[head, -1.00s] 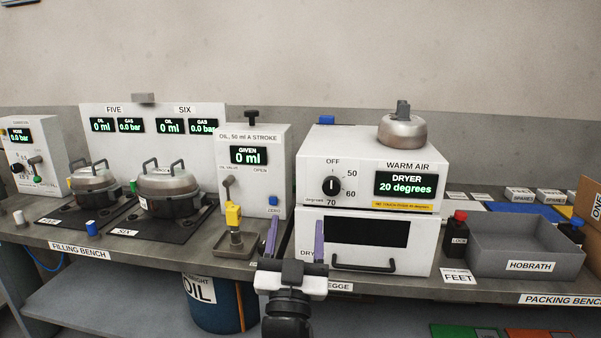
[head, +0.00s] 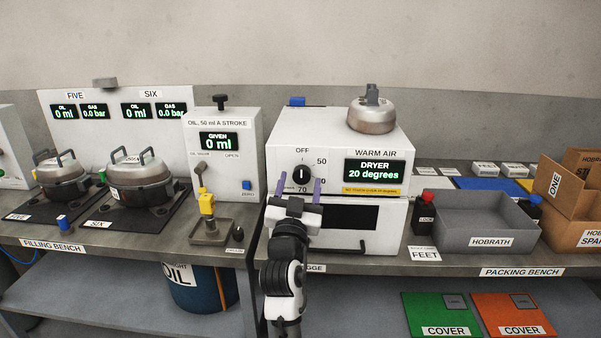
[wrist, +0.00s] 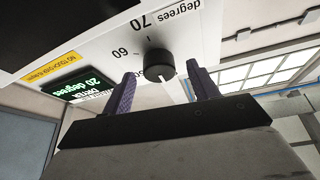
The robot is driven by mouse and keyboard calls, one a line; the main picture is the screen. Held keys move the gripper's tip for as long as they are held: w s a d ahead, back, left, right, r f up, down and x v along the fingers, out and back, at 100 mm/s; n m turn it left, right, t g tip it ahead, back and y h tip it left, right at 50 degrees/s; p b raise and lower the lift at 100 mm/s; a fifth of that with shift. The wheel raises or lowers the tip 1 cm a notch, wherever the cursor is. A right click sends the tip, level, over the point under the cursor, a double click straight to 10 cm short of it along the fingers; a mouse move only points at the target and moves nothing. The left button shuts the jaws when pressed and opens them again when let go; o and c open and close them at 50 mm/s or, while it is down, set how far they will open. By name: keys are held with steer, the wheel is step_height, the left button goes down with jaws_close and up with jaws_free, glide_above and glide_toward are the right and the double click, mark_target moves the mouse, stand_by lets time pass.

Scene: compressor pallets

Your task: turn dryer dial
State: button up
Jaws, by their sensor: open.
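The dryer (head: 338,148) is a white box marked WARM AIR on the bench. Its black dial (head: 298,174) is on the front panel at the left, with marks OFF, 50, 60 and 70. The dryer display (head: 375,172) reads 20 degrees. My gripper (head: 297,187) is open and empty just in front of the panel, its purple fingers either side of the dial in the head view. In the wrist view the dial (wrist: 159,66) shows upside down between the two purple fingers (wrist: 163,92), apart from them. Contact is not visible.
A metal compressor pot (head: 372,112) stands on top of the dryer. The oil dispenser (head: 222,150) with a yellow part is to the left. A grey HOBRATH tray (head: 487,223) and a black bottle with red cap (head: 427,212) are to the right.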

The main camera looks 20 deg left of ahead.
steer(key=shift+x, duration=0.95)
steer(key=shift+c, duration=0.2)
steer(key=c, duration=1)
steer(key=shift+o, duration=0.2)
